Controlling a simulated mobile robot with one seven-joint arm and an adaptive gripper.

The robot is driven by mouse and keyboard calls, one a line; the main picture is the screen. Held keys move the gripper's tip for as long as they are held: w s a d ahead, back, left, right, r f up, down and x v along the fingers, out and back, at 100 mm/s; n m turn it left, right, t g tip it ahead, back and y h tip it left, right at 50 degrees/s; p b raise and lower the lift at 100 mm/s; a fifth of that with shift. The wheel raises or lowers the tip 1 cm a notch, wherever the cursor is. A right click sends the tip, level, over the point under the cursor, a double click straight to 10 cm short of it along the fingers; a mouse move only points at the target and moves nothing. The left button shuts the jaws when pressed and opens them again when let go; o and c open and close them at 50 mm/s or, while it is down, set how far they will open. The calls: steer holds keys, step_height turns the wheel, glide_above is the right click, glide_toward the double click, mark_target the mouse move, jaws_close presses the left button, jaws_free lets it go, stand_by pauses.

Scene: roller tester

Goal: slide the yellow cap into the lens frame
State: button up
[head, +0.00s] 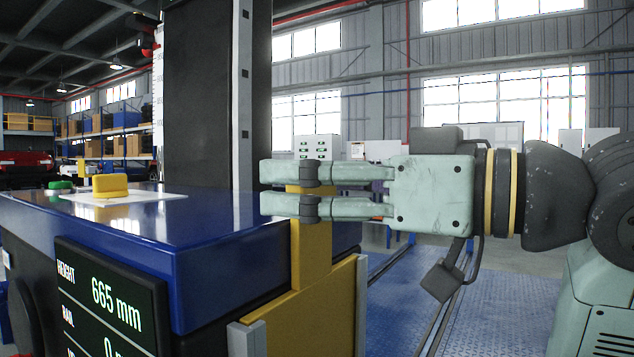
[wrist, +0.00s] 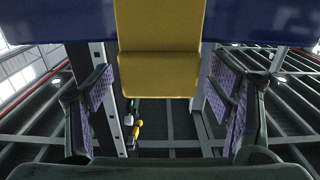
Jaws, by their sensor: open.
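The yellow cap (head: 325,310) appears to be the flat yellow panel with an upright tab beside the blue housing. Its panel sits between the grey rails (head: 361,305) of what seems to be the lens frame; how deep it sits is hidden. My gripper (head: 266,190) is open at the tab's upper end, fingers pointing left. In the wrist view, the yellow tab (wrist: 160,75) lies between the spread, purple-padded fingers of my gripper (wrist: 163,95), with a gap on each side.
The blue housing (head: 230,230) carries a white pad with another yellow block (head: 110,185) and a green button (head: 60,185). A dark column (head: 215,100) rises behind. A display (head: 110,300) reads 665 mm.

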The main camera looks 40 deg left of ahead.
steer(key=d, duration=0.7)
steer(key=shift+w+d, duration=0.2)
steer(key=shift+d, duration=0.05)
stand_by(0.6)
